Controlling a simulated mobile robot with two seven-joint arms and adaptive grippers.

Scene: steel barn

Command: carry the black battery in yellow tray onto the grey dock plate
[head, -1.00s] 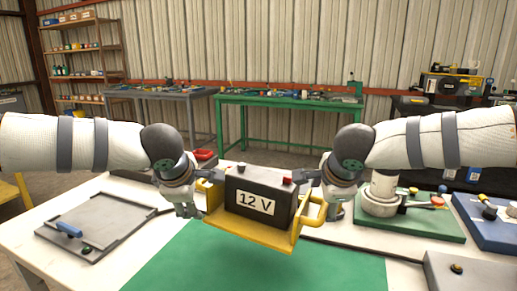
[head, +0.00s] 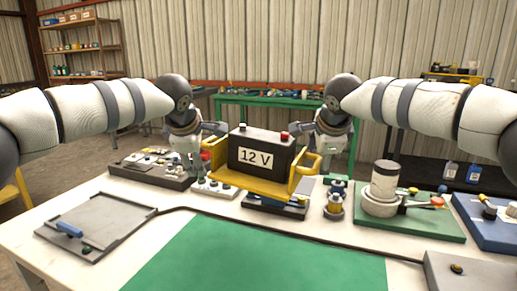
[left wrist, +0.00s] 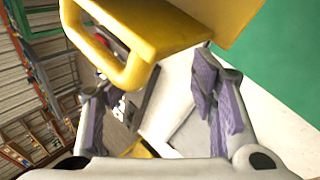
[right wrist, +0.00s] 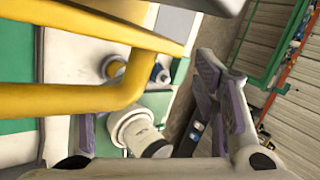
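The black battery (head: 262,152), marked 12 V, sits upright in the yellow tray (head: 262,186) in the head view. The tray hangs over or rests on a low dark item behind the green mat; contact is unclear. My left gripper (head: 208,148) is at the tray's left handle and my right gripper (head: 312,146) at its right handle. The wrist views show the left fingers (left wrist: 155,100) and right fingers (right wrist: 150,115) spread apart, with a yellow handle close by each; touch is unclear. A flat grey plate (head: 100,222) with raised edges, likely the dock plate, lies empty at left.
The green mat (head: 255,262) is bare. A dark block with small parts (head: 150,170) stands behind the grey plate. A green board with a cylinder fixture (head: 410,222), a blue board (head: 490,222) and a grey box (head: 470,272) are at right.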

